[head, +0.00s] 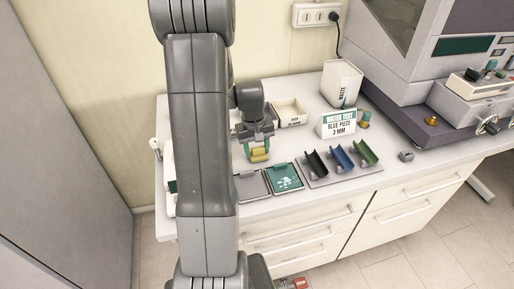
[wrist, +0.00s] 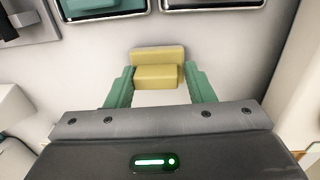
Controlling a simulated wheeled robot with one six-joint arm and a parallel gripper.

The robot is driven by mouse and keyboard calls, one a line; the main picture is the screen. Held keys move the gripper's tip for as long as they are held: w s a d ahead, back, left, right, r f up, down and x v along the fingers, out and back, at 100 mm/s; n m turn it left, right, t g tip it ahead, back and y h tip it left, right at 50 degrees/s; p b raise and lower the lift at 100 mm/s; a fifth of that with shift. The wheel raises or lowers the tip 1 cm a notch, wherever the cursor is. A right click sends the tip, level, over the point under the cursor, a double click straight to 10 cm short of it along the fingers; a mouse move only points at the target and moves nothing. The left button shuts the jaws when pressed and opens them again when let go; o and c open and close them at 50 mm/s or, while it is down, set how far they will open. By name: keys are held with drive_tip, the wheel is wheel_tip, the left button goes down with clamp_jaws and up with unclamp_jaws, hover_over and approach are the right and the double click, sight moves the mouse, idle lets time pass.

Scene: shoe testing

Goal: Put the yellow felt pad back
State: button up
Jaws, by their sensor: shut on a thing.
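My gripper (head: 258,146) is over the white counter, in front of the beige bin. Its green fingers are shut on the yellow felt pad (head: 260,155), a small two-step block. In the wrist view the pad (wrist: 158,56) sits between the two green fingertips (wrist: 160,78), with its wider part reaching past them. The counter surface shows behind the pad; I cannot tell how high above it the pad is.
A grey tray (head: 251,187) and a teal tray with white pieces (head: 270,184) lie in front of my gripper. Black (head: 316,164), blue (head: 341,157) and green (head: 365,153) cradles stand to the right. A beige bin (head: 290,121), a sign (head: 338,125) and a machine (head: 450,118) stand further back.

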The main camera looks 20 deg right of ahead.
sight(254, 148)
drive_tip(key=o, duration=1.3)
wheel_tip(254, 148, up, 12)
drive_tip(key=a, duration=0.1)
